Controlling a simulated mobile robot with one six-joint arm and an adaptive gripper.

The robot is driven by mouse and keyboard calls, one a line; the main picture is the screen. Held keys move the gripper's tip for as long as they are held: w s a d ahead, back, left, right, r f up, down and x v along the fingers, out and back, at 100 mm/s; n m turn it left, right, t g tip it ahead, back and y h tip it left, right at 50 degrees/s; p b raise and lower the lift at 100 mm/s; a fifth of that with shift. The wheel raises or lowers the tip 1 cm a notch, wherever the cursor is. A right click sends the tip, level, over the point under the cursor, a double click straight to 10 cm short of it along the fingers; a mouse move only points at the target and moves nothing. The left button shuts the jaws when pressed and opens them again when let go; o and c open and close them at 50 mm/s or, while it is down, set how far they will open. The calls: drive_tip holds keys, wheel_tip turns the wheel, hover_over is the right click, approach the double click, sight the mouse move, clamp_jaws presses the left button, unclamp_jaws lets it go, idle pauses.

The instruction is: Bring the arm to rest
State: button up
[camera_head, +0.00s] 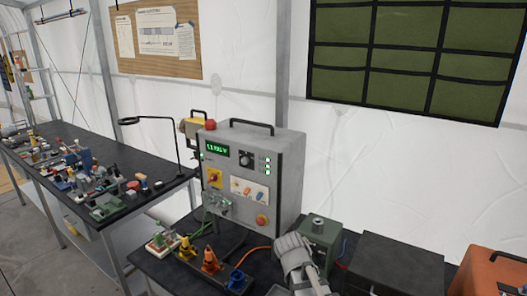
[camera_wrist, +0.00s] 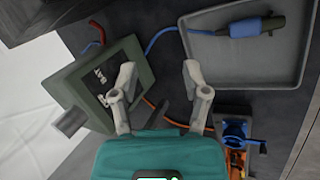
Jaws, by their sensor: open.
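My gripper (camera_wrist: 159,76) shows in the wrist view with its two grey fingers spread apart and nothing between them. Its teal body fills the bottom of that view. Below the fingers lies the dark bench top, with an orange cable crossing it. In the head view a grey part of my arm (camera_head: 296,258) stands over the front bench, beside the green box (camera_head: 319,238). The fingers cannot be made out in the head view.
The green box (camera_wrist: 95,86) is left of the fingers. A grey tray (camera_wrist: 240,88) holding a blue connector (camera_wrist: 245,27) is right. The front bench also carries a grey console (camera_head: 285,180), coloured plugs (camera_head: 211,258) and a black case (camera_head: 402,264). A cluttered bench (camera_head: 130,165) stands left.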

drive_tip(key=s+d+f+m+g+y, duration=0.1)
drive_tip(key=s+f+m+g+y, duration=0.1)
drive_tip(key=s+m+y, duration=0.2)
drive_tip(key=shift+s+m+y, duration=0.4)
drive_tip(key=shift+s+m, duration=1.15)
drive_tip(key=shift+m, duration=0.05)
